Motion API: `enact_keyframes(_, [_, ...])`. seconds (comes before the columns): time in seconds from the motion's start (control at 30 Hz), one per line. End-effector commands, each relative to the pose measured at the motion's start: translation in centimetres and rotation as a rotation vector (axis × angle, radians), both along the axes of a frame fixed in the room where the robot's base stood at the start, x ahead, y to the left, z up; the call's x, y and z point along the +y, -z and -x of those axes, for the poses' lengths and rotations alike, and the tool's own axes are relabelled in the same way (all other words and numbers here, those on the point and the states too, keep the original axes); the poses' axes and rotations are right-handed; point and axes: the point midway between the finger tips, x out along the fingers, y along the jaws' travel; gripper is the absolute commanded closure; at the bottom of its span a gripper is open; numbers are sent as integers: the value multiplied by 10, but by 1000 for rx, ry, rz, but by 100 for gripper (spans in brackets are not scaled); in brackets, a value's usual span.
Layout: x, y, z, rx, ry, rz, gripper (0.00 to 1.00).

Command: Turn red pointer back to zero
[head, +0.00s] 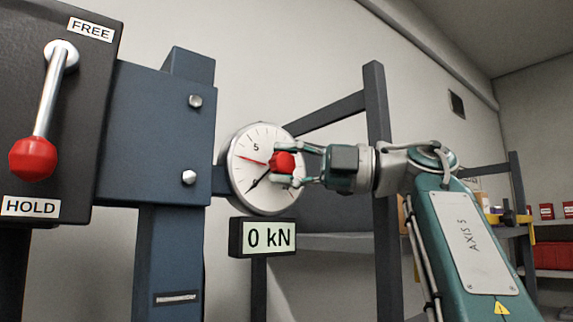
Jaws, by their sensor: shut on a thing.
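A round white dial gauge (250,193) faces me in the middle of the head view, with black marks and a "5" near its top. A thin red pointer (254,160) runs from the centre area to the left and slightly up. A black pointer (258,181) runs down and to the left. A red knob (283,163) stands at the dial's front. My gripper (287,164) comes from the right and is shut on the red knob, one finger above and one below. The fingers and knob hide part of the dial's right side.
A display (269,238) below the dial reads "0 kN". At left, a lever with a red ball (33,159) points down toward "HOLD" on a black panel (97,65). A blue steel frame (165,130) stands beside the dial. Shelving (377,110) stands behind my arm.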

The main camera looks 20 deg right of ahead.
Motion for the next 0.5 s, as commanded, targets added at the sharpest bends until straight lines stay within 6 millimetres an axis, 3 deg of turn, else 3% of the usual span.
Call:
enact_keyframes(0.43, [0, 3, -1, 8, -4, 12, 100])
enact_keyframes(0.47, [0, 3, -1, 8, -4, 12, 44])
enact_keyframes(0.5, [-1, 3, -1, 8, -4, 11, 26])
